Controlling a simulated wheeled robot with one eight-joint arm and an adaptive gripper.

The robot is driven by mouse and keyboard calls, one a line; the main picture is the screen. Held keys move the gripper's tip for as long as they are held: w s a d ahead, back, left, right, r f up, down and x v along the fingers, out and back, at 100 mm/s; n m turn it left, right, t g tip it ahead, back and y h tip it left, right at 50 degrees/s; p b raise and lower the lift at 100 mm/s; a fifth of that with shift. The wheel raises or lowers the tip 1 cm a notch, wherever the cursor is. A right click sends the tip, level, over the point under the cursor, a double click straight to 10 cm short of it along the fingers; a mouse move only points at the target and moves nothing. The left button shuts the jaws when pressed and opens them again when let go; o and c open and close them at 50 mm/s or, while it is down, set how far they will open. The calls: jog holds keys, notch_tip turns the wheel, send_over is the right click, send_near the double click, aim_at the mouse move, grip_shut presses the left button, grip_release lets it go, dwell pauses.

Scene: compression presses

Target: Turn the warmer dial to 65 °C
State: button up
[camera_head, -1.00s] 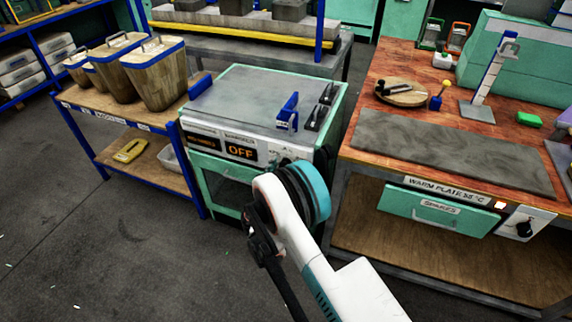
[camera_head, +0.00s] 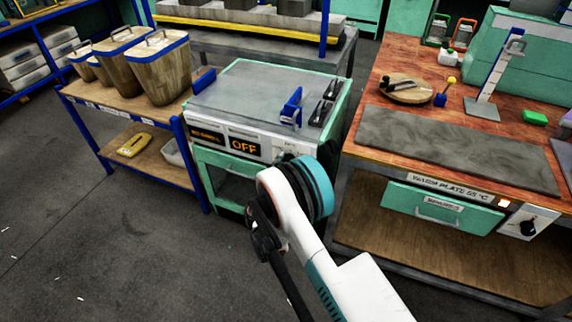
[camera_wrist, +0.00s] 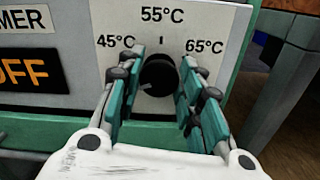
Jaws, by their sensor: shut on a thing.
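The warmer (camera_head: 262,100) is a mint-green and grey box with an orange OFF display (camera_head: 244,146). Its display also shows in the wrist view (camera_wrist: 30,72). The black round warmer dial (camera_wrist: 158,76) sits on a pale panel marked 45°C at left, 55°C at top and 65°C at right. A small light mark shows at the dial's lower left. My gripper (camera_wrist: 162,70) has its teal fingers on both sides of the dial and is shut on it. In the head view my arm hides the gripper and the dial.
A wooden-topped bench (camera_head: 425,80) with a grey warm plate (camera_head: 455,145) stands right of the warmer. Its front has a green drawer (camera_head: 440,208) and another black knob (camera_head: 527,227). A blue-framed shelf (camera_head: 140,108) with wooden bins stands at left.

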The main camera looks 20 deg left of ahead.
jog(key=shift+s+f+m, duration=0.1)
jog(key=shift+f+m, duration=0.1)
jog(key=shift+m, duration=5.45)
jog(key=shift+w+f+m, duration=0.1)
jog(key=shift+f+m, duration=0.05)
jog(key=shift+m, duration=5.45)
jog(key=shift+s+f+m, duration=0.1)
jog(key=shift+f+m, duration=0.1)
jog(key=shift+m, duration=5.45)
